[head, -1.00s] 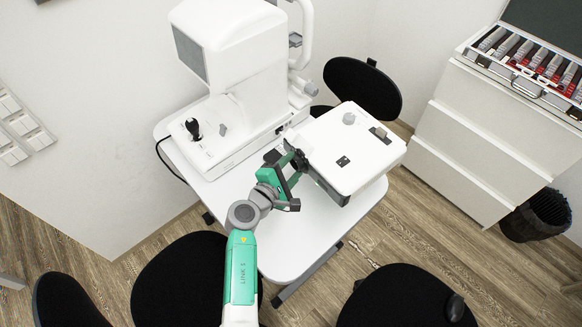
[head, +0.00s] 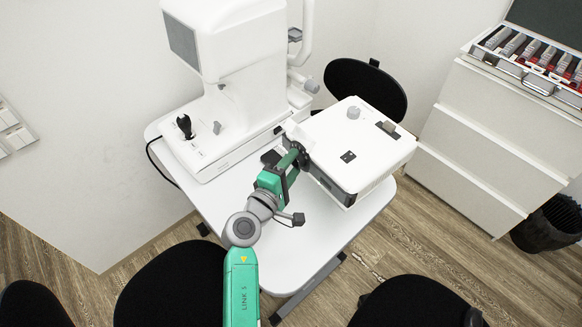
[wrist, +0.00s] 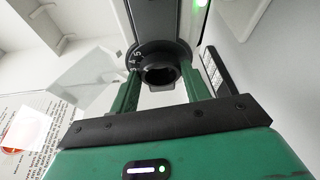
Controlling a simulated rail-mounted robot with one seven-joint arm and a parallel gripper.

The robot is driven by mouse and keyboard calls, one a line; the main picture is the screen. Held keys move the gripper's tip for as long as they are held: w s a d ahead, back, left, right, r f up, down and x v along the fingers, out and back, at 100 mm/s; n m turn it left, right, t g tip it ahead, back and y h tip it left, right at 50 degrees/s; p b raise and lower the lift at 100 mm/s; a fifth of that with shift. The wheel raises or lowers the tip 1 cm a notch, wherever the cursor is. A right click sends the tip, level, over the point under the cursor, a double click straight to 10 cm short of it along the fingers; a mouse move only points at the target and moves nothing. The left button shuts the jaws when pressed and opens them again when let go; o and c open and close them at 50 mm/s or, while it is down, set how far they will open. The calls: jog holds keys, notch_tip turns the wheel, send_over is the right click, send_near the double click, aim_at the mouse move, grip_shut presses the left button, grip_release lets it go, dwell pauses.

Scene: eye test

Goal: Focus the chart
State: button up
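The white chart projector (head: 362,150) stands on the right part of the white table. In the wrist view its dark lens barrel (wrist: 161,72) is seen end-on, with a numbered ring (wrist: 145,53) behind it. My gripper (head: 301,152) is at the projector's lens side. In the wrist view its two green fingers (wrist: 161,82) stand on either side of the barrel, spaced about the barrel's width. I cannot tell whether they press on it. The lens is hidden behind the gripper in the head view.
A large white eye instrument (head: 228,50) with a black joystick (head: 185,126) stands left of the projector. Black chairs (head: 172,280) are in front of the table (head: 290,255). A white drawer cabinet (head: 490,140) with an open lens case stands right. A printed sheet (wrist: 50,125) shows in the wrist view.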

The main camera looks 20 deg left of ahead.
jog(key=o, duration=0.4)
jog(key=s+a+p, duration=0.1)
jog(key=s+p, duration=0.1)
jog(key=s, duration=0.5)
jog(key=shift+s+r, duration=0.25)
jog(key=shift+s, duration=0.1)
